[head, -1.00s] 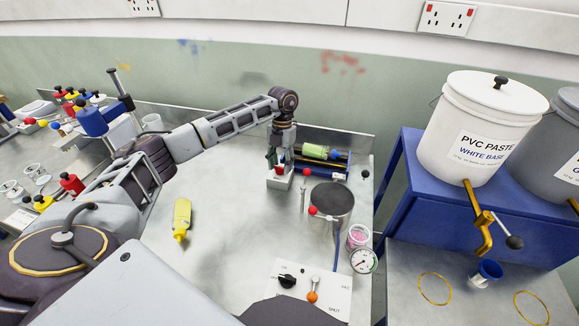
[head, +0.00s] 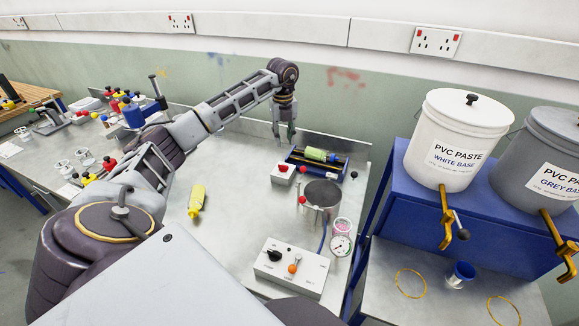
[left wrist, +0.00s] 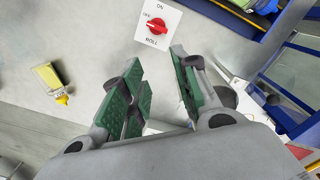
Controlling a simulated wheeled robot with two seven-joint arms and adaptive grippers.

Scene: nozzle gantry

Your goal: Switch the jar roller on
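The jar roller (head: 340,164) is a blue frame at the back of the bench, with a green-and-yellow jar (head: 316,155) lying on it. Its white switch box (head: 281,180) with a red knob (head: 283,168) stands just left of it. In the left wrist view the box (left wrist: 144,33) reads ON, OFF and ROLL around the red knob (left wrist: 157,27); I cannot tell surely which mark the knob points at. My left gripper (head: 284,137) is above the box, apart from it. In the wrist view its green-padded fingers (left wrist: 156,60) are open and empty. My right gripper is out of view.
A yellow bottle (head: 196,201) lies on the bench. A metal pot (head: 321,197), a gauge (head: 340,245) and a control box (head: 291,268) stand in front of the roller. Paste buckets (head: 455,140) stand on a blue shelf at right. The bench centre is clear.

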